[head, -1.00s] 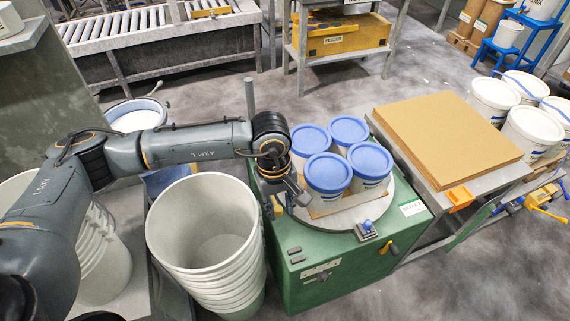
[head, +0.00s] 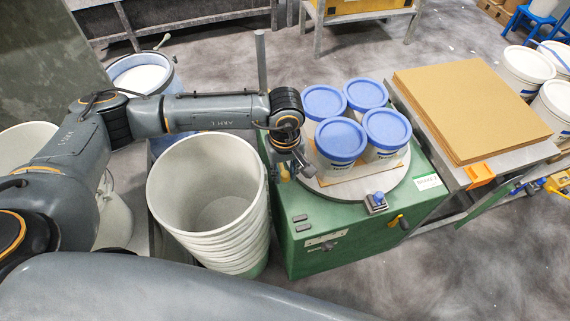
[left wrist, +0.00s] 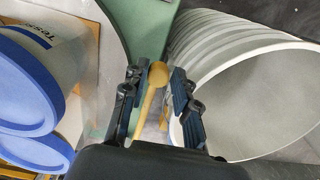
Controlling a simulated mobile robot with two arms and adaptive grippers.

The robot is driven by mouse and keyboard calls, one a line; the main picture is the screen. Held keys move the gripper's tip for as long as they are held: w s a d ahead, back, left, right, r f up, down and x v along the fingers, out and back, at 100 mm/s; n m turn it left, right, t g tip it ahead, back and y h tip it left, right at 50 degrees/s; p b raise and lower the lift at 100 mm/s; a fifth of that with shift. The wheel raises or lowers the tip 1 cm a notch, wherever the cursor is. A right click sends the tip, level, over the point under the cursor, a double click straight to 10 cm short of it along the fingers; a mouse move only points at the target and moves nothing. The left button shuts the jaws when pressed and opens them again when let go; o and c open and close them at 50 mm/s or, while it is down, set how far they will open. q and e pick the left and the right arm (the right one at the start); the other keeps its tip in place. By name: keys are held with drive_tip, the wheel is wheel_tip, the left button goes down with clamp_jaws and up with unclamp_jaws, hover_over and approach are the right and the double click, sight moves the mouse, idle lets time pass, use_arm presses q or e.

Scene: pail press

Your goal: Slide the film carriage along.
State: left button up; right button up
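My left gripper (head: 292,172) is at the left edge of the grey round turntable (head: 345,190) on the green machine, beside the blue-lidded pails. In the left wrist view it (left wrist: 155,95) is open, its two dark finger pads apart. A tan round knob on a stem (left wrist: 158,74) shows between the pads, with a gap on the right; I cannot tell whether it touches the left one. An upright grey post (head: 261,60) stands behind my left arm. I cannot make out the film carriage for certain; my arm covers the post's lower part. My right gripper is not in view.
A stack of white pails (head: 210,195) stands close left of the green machine (head: 350,238). Several blue-lidded pails (head: 341,138) stand on the turntable. A table with brown cardboard sheets (head: 470,105) is at right. A blue clamp (head: 376,201) sits at the turntable's front rim.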

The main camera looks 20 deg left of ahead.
use_arm(q)
drive_tip(key=shift+w+r, duration=0.1)
drive_tip(key=shift+r, duration=0.05)
drive_tip(key=c, duration=0.3)
clamp_jaws()
drive_tip(key=shift+r, duration=0.4)
drive_tip(key=shift+r+p, duration=0.3)
drive_tip(key=shift+w+r+p, duration=0.1)
drive_tip(key=shift+r+p, duration=0.55)
drive_tip(key=shift+r, duration=0.85)
drive_tip(key=shift+r+p, duration=0.5)
drive_tip(key=shift+r, duration=0.65)
drive_tip(key=o, duration=0.9)
unclamp_jaws()
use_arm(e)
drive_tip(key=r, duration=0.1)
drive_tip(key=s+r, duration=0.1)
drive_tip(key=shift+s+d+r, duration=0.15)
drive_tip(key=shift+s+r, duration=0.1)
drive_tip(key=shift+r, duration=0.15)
